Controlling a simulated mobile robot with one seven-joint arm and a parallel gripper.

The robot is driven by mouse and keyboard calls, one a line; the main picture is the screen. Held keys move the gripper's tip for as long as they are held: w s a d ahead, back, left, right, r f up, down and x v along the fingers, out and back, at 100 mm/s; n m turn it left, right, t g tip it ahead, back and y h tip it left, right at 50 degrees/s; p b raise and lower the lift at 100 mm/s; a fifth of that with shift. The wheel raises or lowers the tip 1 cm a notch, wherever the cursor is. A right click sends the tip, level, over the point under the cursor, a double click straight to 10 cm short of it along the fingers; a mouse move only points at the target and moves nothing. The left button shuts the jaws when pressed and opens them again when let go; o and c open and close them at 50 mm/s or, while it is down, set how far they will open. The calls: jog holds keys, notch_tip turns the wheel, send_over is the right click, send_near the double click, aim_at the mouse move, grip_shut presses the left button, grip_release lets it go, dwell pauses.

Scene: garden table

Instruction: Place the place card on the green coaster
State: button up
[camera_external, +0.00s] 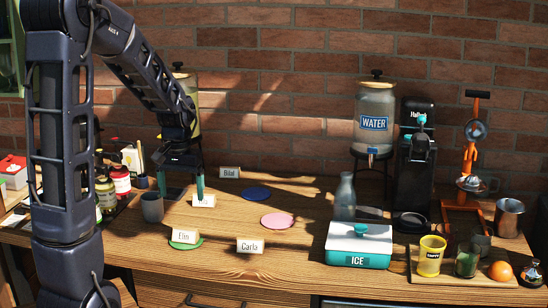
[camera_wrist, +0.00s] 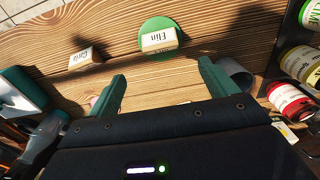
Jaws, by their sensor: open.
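A place card reading "Elin" (camera_external: 185,236) stands on the green coaster (camera_external: 175,244), near the table's front left; green shows around its foot. In the wrist view the Elin card (camera_wrist: 158,40) overlaps the near part of the green coaster (camera_wrist: 157,22). My gripper (camera_external: 181,188) is open and empty, above the table behind the card and coaster. In the wrist view my gripper (camera_wrist: 162,75) has its fingers wide apart, with bare wood between them. Another place card (camera_external: 204,201) is by the right finger, its label unreadable.
The Carla card (camera_external: 250,246) stands right of the coaster; the Bilal card (camera_external: 229,172) stands behind. A blue coaster (camera_external: 256,194) and a pink coaster (camera_external: 278,221) lie mid-table. A grey mug (camera_external: 152,207) is left of my gripper, beside jars (camera_external: 121,181). An ice box (camera_external: 359,245) stands right.

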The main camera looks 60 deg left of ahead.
jog(key=s+d+r+m+t, duration=0.25)
jog(key=d+r, duration=0.35)
jog(key=d, duration=0.6)
jog(key=s+d+r+m+t, duration=0.1)
jog(key=s+d+r+m, duration=0.25)
jog(key=d+r, duration=0.6)
jog(key=s+d+f+m+t, duration=0.1)
jog(key=s+d+m, duration=0.2)
jog(key=s+d, duration=0.3)
jog(key=d, duration=0.4)
jog(key=shift+s+f, duration=0.15)
jog(key=shift+s, duration=0.1)
